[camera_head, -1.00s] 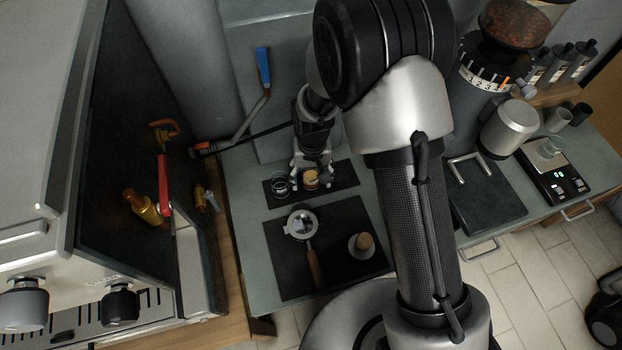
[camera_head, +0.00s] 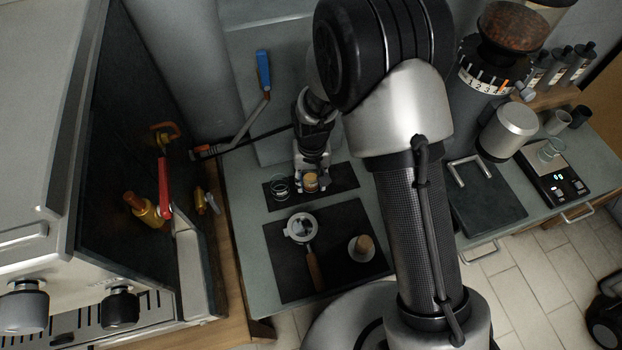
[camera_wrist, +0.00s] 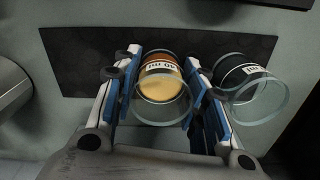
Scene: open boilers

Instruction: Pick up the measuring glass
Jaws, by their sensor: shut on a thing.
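A small measuring glass (camera_wrist: 162,86) with a tan and brown band and a white label, its upside-down marking seeming to read 40 ml, stands upright between my fingers. In the head view this glass (camera_head: 310,183) is at the front of my gripper (camera_head: 312,180). In the wrist view my gripper (camera_wrist: 163,92) is shut on it, with a blue-edged finger pad on each side. A second clear measuring glass (camera_wrist: 256,97) with a black band and white label stands just right of the right finger. It also shows in the head view (camera_head: 279,187), left of the gripper.
Both glasses are over a dark mat (camera_head: 340,180). A larger dark mat (camera_head: 345,275) in front holds a portafilter (camera_head: 302,229) and a tamper (camera_head: 362,247). A blue-handled lever (camera_head: 263,70) is behind left. A scale (camera_head: 555,180) stands far right.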

